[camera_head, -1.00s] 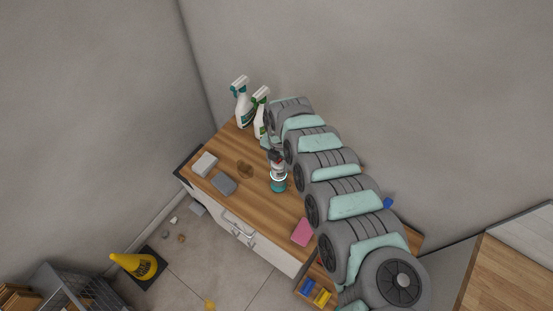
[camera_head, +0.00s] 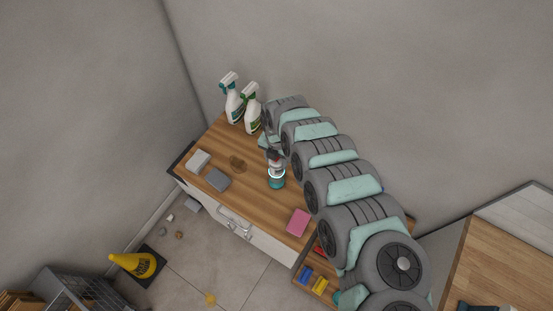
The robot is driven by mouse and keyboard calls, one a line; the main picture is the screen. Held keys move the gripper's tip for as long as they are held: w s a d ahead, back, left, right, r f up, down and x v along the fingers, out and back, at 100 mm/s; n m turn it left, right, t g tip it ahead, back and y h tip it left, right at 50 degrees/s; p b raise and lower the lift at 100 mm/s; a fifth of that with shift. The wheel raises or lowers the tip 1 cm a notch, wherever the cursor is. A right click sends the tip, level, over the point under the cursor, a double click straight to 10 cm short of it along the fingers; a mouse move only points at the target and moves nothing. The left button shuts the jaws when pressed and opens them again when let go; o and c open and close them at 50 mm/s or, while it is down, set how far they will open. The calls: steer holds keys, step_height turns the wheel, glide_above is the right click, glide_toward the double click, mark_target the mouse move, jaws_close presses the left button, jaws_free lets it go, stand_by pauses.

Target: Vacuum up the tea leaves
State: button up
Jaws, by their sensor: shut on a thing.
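The tea leaves appear as a small brown patch (camera_head: 237,164) on the wooden counter (camera_head: 215,148), near its left part. A small handheld device with a teal lower end and a light upper part, seemingly the vacuum (camera_head: 277,177), is to the right of the patch and apart from it. My gripper (camera_head: 273,154) is shut on this device at its top. My arm hides part of the grip. I cannot tell whether the device touches the counter.
Two spray bottles (camera_head: 251,108) stand at the back left. A white block (camera_head: 198,160) and a grey sponge (camera_head: 216,179) lie near the left front edge. A pink sponge (camera_head: 298,222) lies at the front right. A yellow cone (camera_head: 138,263) is on the floor.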

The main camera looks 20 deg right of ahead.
steer(key=shift+w, duration=0.1)
steer(key=shift+w+d+f+b, duration=0.15)
steer(key=shift+w+d+b, duration=0.15)
steer(key=shift+d+b, duration=0.3)
steer(key=d+b, duration=0.1)
steer(key=w+d+b, duration=0.1)
steer(key=b, duration=0.1)
steer(key=shift+w+d, duration=0.1)
steer(key=shift+w, duration=0.15)
steer(key=shift+r, duration=0.2)
steer(key=shift+s+d, duration=0.1)
steer(key=shift+s, duration=0.05)
steer(key=shift+s+d+p, duration=0.45)
steer(key=shift+s+p, duration=0.25)
steer(key=shift+p, duration=0.15)
steer(key=shift+s+d+p, duration=0.45)
steer(key=shift+s+p, duration=0.2)
steer(key=shift+p, duration=0.15)
